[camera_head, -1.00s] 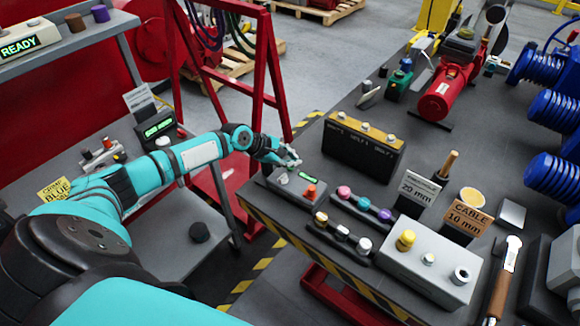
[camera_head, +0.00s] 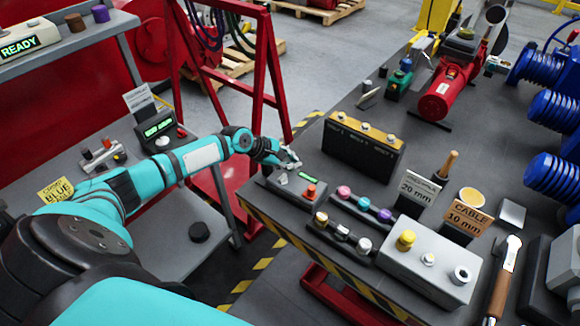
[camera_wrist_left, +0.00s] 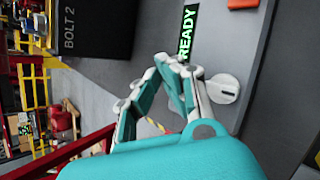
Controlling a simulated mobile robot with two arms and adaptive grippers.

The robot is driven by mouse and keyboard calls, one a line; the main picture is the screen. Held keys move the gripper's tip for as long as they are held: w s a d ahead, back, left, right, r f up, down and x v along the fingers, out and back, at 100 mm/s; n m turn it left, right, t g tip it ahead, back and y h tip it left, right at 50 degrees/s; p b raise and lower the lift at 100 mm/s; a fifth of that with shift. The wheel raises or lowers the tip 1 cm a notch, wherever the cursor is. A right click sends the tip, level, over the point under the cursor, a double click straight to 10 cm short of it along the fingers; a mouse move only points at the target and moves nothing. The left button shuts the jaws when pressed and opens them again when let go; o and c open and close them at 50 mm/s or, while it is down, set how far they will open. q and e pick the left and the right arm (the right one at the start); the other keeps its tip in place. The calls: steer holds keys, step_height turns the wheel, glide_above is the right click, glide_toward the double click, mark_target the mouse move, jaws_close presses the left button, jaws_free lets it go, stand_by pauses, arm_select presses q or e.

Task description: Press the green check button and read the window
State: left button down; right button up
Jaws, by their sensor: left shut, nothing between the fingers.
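A grey box (camera_head: 282,191) at the left edge of the dark bench carries a small lit green window (camera_head: 307,177) and an orange-red knob (camera_head: 310,192). In the wrist view the window (camera_wrist_left: 187,33) reads READY. My left gripper (camera_head: 291,162) is shut and empty over the back left end of this box. In the wrist view its fingertips (camera_wrist_left: 180,68) are close together beside the window, near a round pale button or disc (camera_wrist_left: 223,88). Whether they touch the box, I cannot tell. No green button shows apart from the lit window. My right gripper is out of view.
A dark bolt block (camera_head: 364,148) stands behind the box. A rack of coloured knobs (camera_head: 364,204) and a grey panel (camera_head: 425,265) lie to its right. A second lit display (camera_head: 157,128) stands on the left bench, and another reading READY (camera_head: 20,45) on the shelf.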

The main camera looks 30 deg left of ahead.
arm_select(q)
steer(key=shift+f, duration=0.5)
stand_by(0.6)
steer(key=shift+r, duration=0.1)
steer(key=shift+r+p, duration=0.8)
steer(key=shift+p, duration=0.15)
steer(key=shift+r, duration=0.1)
step_height(320, 180, up, 5)
steer(key=p, duration=0.5)
steer(key=shift+p, duration=0.35)
